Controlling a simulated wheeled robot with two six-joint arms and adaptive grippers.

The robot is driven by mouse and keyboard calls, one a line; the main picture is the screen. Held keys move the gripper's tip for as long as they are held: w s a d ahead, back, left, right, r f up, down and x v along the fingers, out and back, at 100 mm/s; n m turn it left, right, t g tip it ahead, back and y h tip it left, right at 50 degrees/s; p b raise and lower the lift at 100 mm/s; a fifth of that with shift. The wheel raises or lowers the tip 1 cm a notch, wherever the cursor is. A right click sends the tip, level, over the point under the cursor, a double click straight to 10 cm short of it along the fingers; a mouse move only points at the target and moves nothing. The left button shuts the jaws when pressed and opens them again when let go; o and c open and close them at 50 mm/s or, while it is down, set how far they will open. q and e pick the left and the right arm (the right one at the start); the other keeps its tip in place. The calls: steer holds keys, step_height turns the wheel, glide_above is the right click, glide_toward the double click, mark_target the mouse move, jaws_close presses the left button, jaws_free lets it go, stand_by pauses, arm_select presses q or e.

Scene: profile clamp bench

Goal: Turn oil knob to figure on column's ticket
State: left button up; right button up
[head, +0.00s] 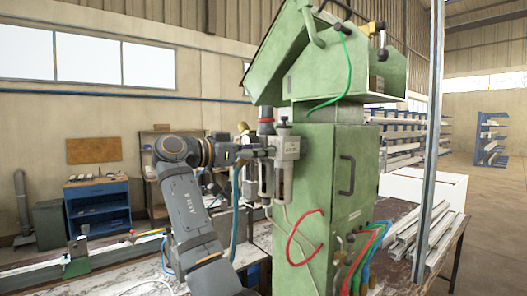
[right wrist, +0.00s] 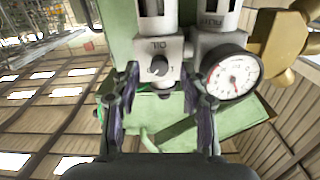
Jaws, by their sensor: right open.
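The oil knob (right wrist: 159,67) is a small grey round knob on a pale grey housing marked OIL (right wrist: 172,47), upside down in the right wrist view. The figure it points to is too small to read. My right gripper (right wrist: 160,78) is open, its two dark fingers either side of the knob and apart from it. In the head view my right gripper (head: 252,152) faces the pale air unit (head: 286,147) on the green column (head: 325,190). A small pale label (head: 354,215) is on the column's front; its text is unreadable. My left gripper is out of view.
A round pressure gauge (right wrist: 232,76) sits close beside the right finger, with a brass fitting (right wrist: 280,40) beyond. Red (head: 300,235) and green (head: 335,85) hoses loop off the column. A metal upright (head: 432,140) stands to the right.

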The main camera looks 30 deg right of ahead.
steer(key=a, duration=1)
steer(key=shift+s+a+r, duration=0.15)
steer(key=shift+s+a, duration=0.1)
steer(key=shift+s, duration=0.1)
